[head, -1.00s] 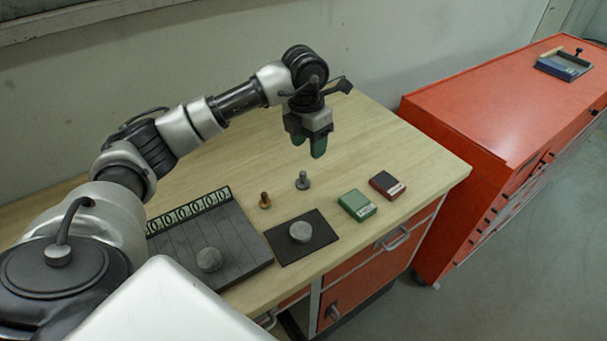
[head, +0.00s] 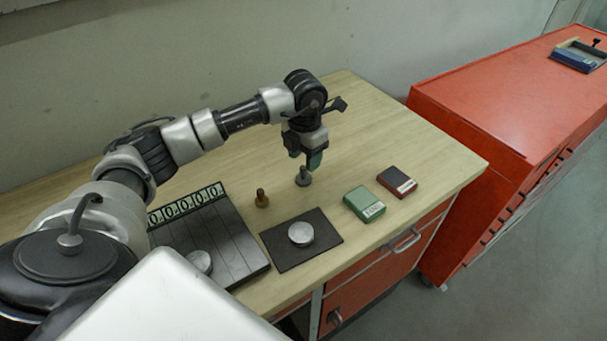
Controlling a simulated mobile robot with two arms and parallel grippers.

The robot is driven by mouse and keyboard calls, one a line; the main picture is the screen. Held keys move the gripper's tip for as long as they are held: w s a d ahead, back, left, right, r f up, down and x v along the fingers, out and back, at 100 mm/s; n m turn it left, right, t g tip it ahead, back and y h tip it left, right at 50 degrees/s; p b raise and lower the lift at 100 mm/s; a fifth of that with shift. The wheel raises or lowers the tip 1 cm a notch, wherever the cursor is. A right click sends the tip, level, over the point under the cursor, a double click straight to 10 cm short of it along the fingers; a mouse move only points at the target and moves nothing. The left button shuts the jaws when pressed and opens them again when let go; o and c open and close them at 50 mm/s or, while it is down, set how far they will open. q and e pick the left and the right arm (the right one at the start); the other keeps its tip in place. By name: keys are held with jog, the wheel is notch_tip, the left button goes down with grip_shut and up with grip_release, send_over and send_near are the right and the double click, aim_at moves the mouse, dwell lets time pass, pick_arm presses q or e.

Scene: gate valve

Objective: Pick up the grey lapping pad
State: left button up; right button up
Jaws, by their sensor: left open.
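The grey lapping pad (head: 303,179), a small piece with a round base and a narrow upright stem, stands on the wooden workbench (head: 375,132). The gripper is open. The fingers partly hide the top of the stem, and I cannot tell whether they touch it. My right gripper is not in view.
A brass-coloured piece (head: 262,198) stands left of the pad. In front are a dark mat (head: 281,257) with a metal disc (head: 301,233), a green box (head: 364,204) and a dark red box (head: 397,182). A grooved grey tray (head: 228,240) lies left. Bench behind is clear.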

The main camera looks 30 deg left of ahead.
aim_at(303, 167)
pick_arm(q)
jog(key=f, duration=0.1)
jog(key=f+p, duration=0.1)
jog(key=f, duration=0.1)
jog(key=f+p, duration=0.1)
jog(key=shift+w+a+f, duration=0.15)
jog(key=shift+a+f, duration=0.05)
jog(key=shift+a, duration=0.05)
jog(key=shift+f, duration=0.55)
grip_shut()
